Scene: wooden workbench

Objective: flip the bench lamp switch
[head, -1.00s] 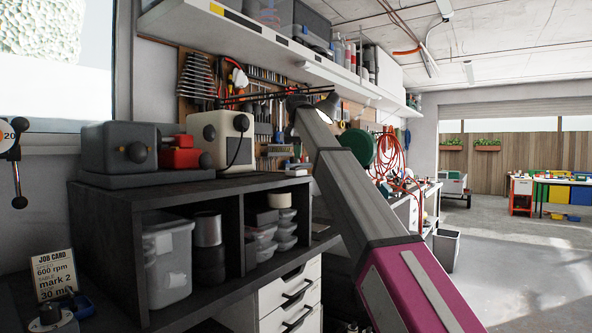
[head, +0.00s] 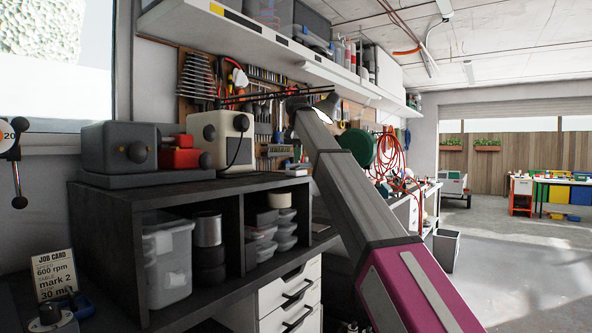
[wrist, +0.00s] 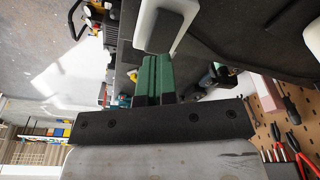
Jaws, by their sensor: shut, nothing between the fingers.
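In the wrist view, my gripper (wrist: 158,62) shows as dark green fingers closed together, with nothing between them. Just beyond the fingertips is a dark grey block (wrist: 163,32) set in a white rounded housing (wrist: 182,14). It looks like a switch, but I cannot be sure it is the bench lamp's, nor whether the fingers touch it. In the head view, my arm reaches up and away to the pegboard area, and my gripper cannot be made out there. Thin dark rods, possibly the lamp's arm (head: 262,96), run beside the arm's far end.
A white shelf (head: 235,32) hangs above. Red hoses (head: 392,155) hang behind my arm. Open floor (head: 500,270) lies to the right.

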